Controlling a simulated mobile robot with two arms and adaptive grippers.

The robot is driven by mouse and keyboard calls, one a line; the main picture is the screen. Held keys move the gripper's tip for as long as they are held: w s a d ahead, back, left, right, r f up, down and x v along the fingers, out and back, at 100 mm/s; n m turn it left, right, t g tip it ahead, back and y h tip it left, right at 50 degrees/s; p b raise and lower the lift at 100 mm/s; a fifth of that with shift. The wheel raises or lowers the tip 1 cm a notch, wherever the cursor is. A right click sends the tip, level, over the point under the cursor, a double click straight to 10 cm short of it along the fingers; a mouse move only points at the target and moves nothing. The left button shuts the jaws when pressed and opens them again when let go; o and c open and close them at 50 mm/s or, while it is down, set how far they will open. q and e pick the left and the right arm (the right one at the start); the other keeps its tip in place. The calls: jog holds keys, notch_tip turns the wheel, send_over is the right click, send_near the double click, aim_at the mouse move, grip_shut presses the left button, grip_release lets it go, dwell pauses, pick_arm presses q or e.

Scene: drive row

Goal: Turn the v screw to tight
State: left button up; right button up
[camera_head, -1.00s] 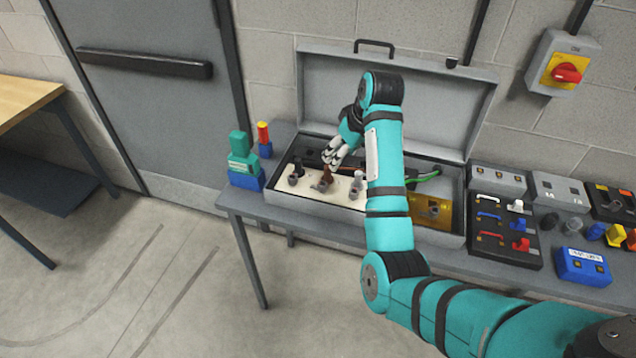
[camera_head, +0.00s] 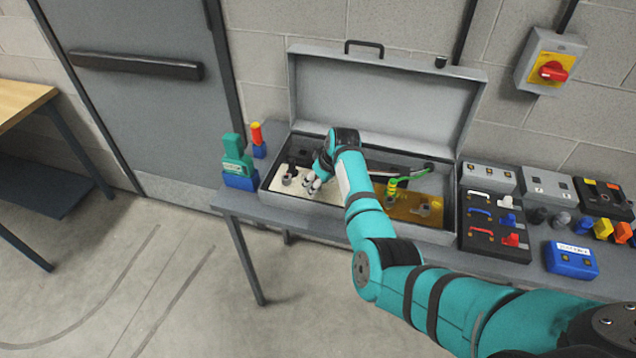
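The open grey case (camera_head: 450,235) on the bench holds a cream panel (camera_head: 268,188) on its left side. A dark upright screw or knob with a round grey base (camera_head: 287,180) stands on this panel. My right gripper (camera_head: 312,186) is low over the panel, just right of that dark piece. Its pale fingers are close together, and I cannot tell whether they grip anything. The brown and white pieces farther right on the panel are hidden by my gripper and arm. No lettering is readable, so I cannot tell which one is the v screw. My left gripper is not in view.
A brass panel (camera_head: 405,205) and a yellow-green cable (camera_head: 394,186) lie in the case's right half. A green tool (camera_head: 236,160) on a blue base stands left. A black switch box (camera_head: 495,235) and blue box (camera_head: 570,262) stand right. The floor in front is clear.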

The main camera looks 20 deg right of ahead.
jog(key=shift+w+a+f, duration=0.1)
jog(key=shift+f, duration=0.3)
jog(key=c, duration=1.1)
jog(key=shift+o, duration=0.2)
